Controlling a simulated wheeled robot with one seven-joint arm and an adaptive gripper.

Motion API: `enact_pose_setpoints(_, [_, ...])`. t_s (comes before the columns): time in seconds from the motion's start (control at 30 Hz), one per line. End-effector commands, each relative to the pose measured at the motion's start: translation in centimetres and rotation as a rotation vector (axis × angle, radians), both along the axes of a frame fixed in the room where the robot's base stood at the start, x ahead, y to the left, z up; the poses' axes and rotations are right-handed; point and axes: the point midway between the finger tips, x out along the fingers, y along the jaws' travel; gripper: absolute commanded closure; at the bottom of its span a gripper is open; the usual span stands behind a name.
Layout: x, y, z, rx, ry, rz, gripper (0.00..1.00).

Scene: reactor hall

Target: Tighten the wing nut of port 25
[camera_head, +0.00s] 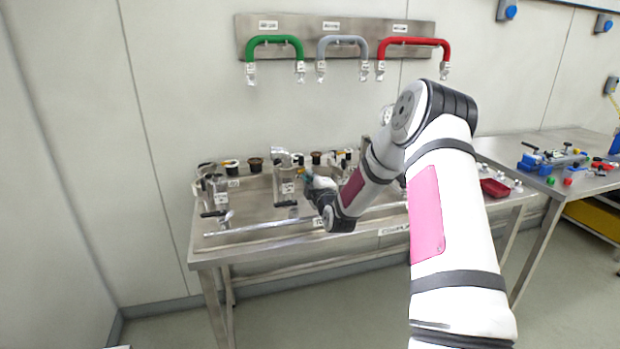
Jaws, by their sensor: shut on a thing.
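A metal port assembly (281,160) stands near the middle of the left steel table, with a small label plate below it that is too small to read. I cannot tell from this view which port is 25. My gripper (308,180) is at the right side of this assembly, low over the table and seen from behind. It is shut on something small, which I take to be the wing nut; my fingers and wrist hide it. Another port assembly (211,187) with a black handle stands at the table's left end.
Several dark-capped fittings line the table's back. A long metal bar (262,226) lies along its front. Green (274,40), grey (342,41) and red (413,42) curved hoses hang on the wall. A red tray (495,188) lies right of my arm. Another table (560,150) holds tools.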

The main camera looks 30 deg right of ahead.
Motion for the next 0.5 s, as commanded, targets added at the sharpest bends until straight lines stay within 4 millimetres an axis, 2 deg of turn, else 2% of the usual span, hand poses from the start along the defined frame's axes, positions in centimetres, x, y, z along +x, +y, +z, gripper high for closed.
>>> enact_pose_setpoints(0.27, [0.13, 0.20, -0.23, 0.112, -0.028, 0.002, 1.00])
enact_pose_setpoints(0.5, [0.14, 0.25, -0.39, 0.310, -0.083, 0.001, 1.00])
